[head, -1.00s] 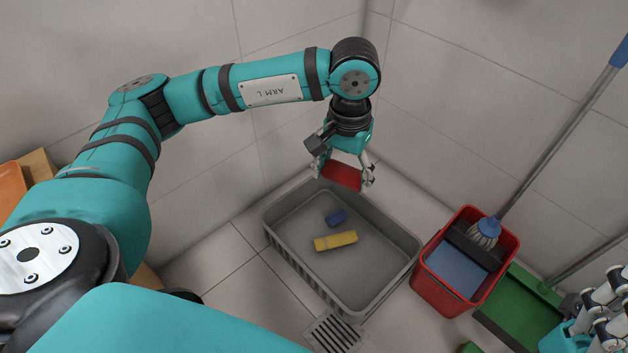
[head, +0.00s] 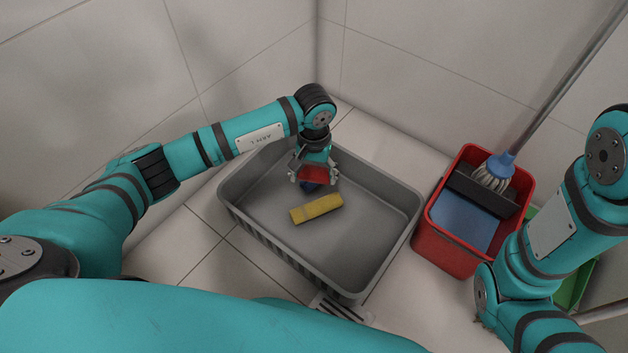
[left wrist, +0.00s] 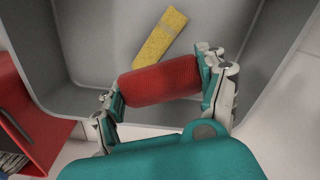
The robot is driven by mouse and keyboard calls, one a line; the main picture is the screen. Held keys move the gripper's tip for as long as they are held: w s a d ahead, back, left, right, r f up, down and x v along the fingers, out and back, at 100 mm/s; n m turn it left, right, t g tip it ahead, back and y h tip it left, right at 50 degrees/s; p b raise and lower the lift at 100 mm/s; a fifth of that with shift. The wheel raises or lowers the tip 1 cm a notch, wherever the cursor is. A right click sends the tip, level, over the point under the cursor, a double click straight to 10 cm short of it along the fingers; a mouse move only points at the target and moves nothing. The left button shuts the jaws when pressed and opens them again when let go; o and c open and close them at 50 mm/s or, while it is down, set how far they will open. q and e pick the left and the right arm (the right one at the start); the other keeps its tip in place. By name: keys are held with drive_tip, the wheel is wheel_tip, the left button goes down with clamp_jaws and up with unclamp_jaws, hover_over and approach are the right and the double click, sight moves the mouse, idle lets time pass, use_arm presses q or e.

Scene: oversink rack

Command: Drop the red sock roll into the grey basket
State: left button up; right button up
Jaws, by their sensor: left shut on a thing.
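The red sock roll (head: 312,174) is gripped between the two fingers of my left gripper (head: 314,176). In the left wrist view the red roll (left wrist: 160,85) lies crosswise between the fingertips, over the basket's interior. The grey basket (head: 385,232) stands on the floor in the middle of the head view. My left gripper points down within the basket's outline, towards its back left part. I cannot tell the exact height of the roll above the basket floor. My right arm shows at the right, but its gripper is out of view.
A blue item (head: 311,187) is mostly hidden behind the red roll. A red mop bucket (head: 450,248) with a mop (head: 496,171) stands right of the basket. Tiled walls close off the back.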

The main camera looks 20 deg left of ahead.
sight(315, 171)
use_arm(q)
drive_tip(key=shift+f, duration=0.4)
wheel_tip(315, 171, down, 6)
drive_tip(key=b, duration=0.4)
drive_tip(key=shift+r, duration=0.2)
drive_tip(key=o, duration=1)
drive_tip(key=shift+c, duration=0.2)
drive_tip(key=shift+w+r, duration=0.1)
drive_tip(key=shift+r, duration=0.45)
wheel_tip(315, 171, up, 11)
drive_tip(key=shift+d, duration=0.1)
